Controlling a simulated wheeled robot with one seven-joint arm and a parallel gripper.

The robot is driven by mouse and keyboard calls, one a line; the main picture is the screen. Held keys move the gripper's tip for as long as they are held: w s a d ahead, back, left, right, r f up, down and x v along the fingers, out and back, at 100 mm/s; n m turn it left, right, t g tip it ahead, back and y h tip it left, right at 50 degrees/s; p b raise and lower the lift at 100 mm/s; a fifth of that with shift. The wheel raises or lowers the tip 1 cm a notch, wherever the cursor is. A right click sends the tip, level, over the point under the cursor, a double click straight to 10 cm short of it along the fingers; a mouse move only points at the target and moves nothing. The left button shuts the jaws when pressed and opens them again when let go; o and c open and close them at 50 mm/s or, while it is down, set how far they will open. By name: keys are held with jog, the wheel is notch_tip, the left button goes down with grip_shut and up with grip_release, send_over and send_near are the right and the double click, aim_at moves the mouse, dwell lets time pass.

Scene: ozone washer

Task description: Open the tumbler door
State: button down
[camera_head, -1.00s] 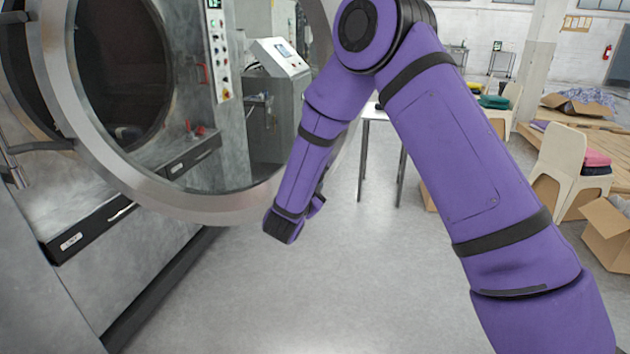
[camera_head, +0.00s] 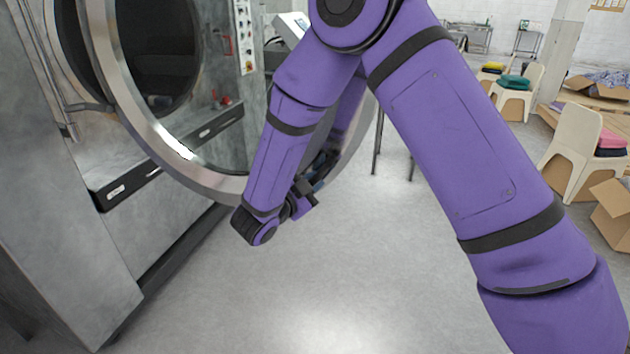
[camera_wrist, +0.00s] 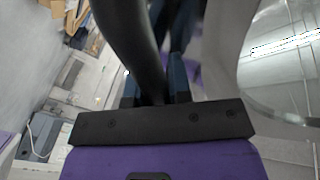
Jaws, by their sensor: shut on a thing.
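The tumbler door (camera_head: 178,154) is a large round glass door with a broad metal rim. It stands swung out from the machine's dark round opening (camera_head: 155,50), with a gap between them. My gripper (camera_head: 318,172) is at the door's right side, mostly hidden behind my purple forearm. In the wrist view, my gripper (camera_wrist: 155,88) has its dark blue fingers on either side of a black curved handle bar (camera_wrist: 130,38) and is shut on it. The door's clear glass and curved rim show at the right of the wrist view. In the head view the handle is hidden.
The grey machine front (camera_head: 75,215) with a black drawer strip (camera_head: 150,172) lies at left. A control panel (camera_head: 244,38) stands behind the door. Chairs (camera_head: 572,148) and cardboard boxes (camera_head: 612,208) are at right. The floor (camera_head: 330,290) in front is clear.

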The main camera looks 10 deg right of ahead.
jog(key=shift+f, duration=0.1)
jog(key=c, duration=1.3)
grip_release()
jog(key=shift+c, duration=0.2)
jog(key=shift+a, duration=0.1)
jog(key=v, duration=1)
jog(key=shift+s+a, duration=0.2)
jog(key=shift+s, duration=0.05)
jog(key=shift+w, duration=0.1)
